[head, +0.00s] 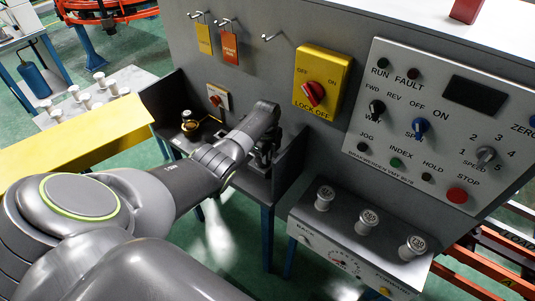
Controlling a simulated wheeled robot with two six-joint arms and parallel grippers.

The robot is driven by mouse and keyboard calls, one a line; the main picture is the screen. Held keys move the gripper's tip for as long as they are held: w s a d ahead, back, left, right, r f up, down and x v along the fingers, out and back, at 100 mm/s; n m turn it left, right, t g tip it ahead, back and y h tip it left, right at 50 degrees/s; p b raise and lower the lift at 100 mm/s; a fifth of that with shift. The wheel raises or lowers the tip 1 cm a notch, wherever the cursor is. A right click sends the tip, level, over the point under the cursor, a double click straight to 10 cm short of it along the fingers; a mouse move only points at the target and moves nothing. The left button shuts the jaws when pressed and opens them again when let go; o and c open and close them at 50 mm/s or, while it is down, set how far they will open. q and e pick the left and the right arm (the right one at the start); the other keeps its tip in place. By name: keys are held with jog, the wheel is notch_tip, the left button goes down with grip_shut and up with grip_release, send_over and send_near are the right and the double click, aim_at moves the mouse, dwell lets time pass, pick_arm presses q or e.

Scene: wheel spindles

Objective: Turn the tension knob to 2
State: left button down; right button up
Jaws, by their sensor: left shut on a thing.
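My left gripper (264,156) reaches down into the dark open bay below the grey machine wall, in the middle of the head view. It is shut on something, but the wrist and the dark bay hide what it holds. I cannot make out any knob marked tension; it may be hidden behind my gripper. A grey knob labelled SPEED (486,155), with a numbered scale around it, sits on the control panel at the right, well away from the gripper. My right gripper is not in view.
The control panel (470,190) carries switches and a red stop button (457,195). A yellow lockout box (322,80) hangs on the wall. Several metal spindles stand on the lower box (300,226). A brass part (189,122) sits in the bay. A yellow beam (70,150) lies left.

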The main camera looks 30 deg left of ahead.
pick_arm(q)
jog(key=shift+r+m, duration=0.1)
jog(key=shift+m, duration=0.6)
jog(key=c, duration=1.5)
grip_release()
jog(key=shift+r, duration=0.45)
notch_tip(320, 180, up, 16)
jog(key=shift+r+b, duration=0.25)
jog(key=shift+b, duration=0.45)
